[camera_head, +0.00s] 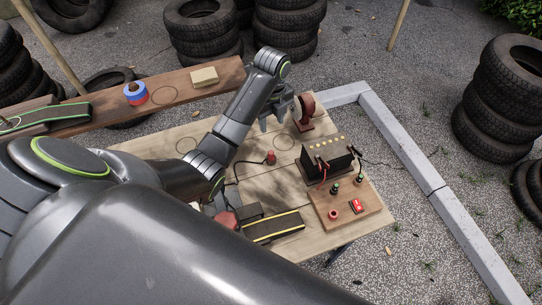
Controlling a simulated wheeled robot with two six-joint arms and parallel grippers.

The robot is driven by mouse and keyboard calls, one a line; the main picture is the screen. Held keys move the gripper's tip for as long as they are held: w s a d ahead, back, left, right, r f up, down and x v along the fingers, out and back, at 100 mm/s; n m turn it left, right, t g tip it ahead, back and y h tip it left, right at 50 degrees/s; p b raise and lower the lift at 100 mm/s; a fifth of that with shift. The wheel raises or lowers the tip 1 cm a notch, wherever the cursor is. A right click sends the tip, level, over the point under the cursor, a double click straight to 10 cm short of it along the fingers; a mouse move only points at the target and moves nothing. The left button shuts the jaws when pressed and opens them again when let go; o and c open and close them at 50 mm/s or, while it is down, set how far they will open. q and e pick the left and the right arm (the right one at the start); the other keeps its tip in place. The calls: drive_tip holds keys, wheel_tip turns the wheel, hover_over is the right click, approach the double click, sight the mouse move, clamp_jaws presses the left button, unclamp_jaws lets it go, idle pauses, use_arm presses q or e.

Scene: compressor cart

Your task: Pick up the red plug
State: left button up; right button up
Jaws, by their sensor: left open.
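A small red plug (270,157) stands on the wooden table (245,185), with a black cable running from it to the left. My left gripper (276,118) is open and empty above the table, farther back than the plug and apart from it. The plug is not covered by the gripper. My right gripper is not seen.
A red round-topped object (304,112) stands close to the right of my left gripper. A yellow-striped black block (273,227) lies at the table's front. Tyre stacks (498,90) stand around.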

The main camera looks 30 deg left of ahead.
use_arm(q)
wheel_tip(320, 180, down, 3)
drive_tip(key=b, duration=0.2)
drive_tip(key=p, duration=0.1)
hover_over(271, 152)
wheel_tip(271, 152, down, 6)
drive_tip(key=shift+w+d+r, duration=0.1)
drive_tip(key=shift+w+r, duration=0.05)
drive_tip(key=shift+r, duration=0.1)
drive_tip(key=shift+f, duration=0.35)
drive_tip(key=shift+f+p, duration=0.35)
drive_tip(key=shift+f, duration=0.5)
wheel_tip(271, 152, down, 4)
drive_tip(key=shift+f+p, duration=0.1)
drive_tip(key=shift+p, duration=0.5)
drive_tip(key=shift+c, duration=0.5)
clamp_jaws()
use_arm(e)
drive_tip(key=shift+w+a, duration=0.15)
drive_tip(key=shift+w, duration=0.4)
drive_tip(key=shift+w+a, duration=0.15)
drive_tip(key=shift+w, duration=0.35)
